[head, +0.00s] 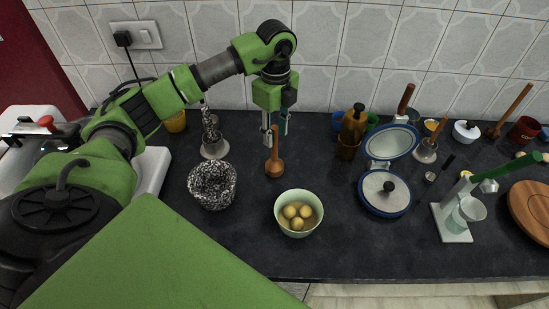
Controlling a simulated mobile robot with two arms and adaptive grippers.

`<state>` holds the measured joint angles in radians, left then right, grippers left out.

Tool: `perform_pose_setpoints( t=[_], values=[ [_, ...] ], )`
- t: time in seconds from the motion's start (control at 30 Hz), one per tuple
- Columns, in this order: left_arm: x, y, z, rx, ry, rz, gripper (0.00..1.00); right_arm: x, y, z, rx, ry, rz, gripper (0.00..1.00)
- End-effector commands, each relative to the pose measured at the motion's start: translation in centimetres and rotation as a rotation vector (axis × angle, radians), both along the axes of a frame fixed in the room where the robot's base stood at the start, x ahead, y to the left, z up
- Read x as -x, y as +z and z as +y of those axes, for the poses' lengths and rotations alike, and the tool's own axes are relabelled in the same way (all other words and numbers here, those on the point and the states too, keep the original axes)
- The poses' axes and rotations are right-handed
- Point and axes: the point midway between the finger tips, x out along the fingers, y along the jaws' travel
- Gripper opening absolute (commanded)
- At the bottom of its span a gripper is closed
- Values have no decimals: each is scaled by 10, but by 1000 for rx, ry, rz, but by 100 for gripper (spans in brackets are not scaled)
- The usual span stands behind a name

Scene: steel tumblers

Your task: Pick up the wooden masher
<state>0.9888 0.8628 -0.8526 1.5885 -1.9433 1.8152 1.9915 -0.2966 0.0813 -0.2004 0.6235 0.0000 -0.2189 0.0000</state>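The wooden masher (275,165) stands upright on the dark counter, with its round brown head down and its thin handle up. My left gripper (275,130) points down from above, at the top of the handle. Its two fingers are apart, one on each side of the handle as seen from here. I see no clear grip on the handle, and the depth between fingers and handle is hard to judge. My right gripper is not in view.
A pale green bowl of yellow fruit (299,230) stands in front of the masher. A speckled bowl (212,196) and a metal stand (214,148) are to its left. Bottles, a blue-rimmed pan (385,205) and a green-armed press (457,225) are to the right. A tiled wall is behind.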

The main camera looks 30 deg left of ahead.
Motion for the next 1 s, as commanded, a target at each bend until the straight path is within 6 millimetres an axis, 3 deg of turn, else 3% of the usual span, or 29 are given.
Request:
perform_pose_setpoints(
  t=[0.27, 0.43, 0.6, 0.87, 1.0],
  values=[
    [2, -23, 0, 0, -1, 2, 33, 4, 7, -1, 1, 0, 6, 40],
    [8, -46, -1, 0, -1, 4, 33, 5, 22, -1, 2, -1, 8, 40],
    [6, -67, -1, 0, 0, 1, 33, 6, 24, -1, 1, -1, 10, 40],
    [6, -71, -1, 0, -1, -1, 33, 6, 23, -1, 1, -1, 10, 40],
    [6, -70, -1, 0, -1, -1, 0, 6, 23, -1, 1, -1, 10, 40]
  ],
)
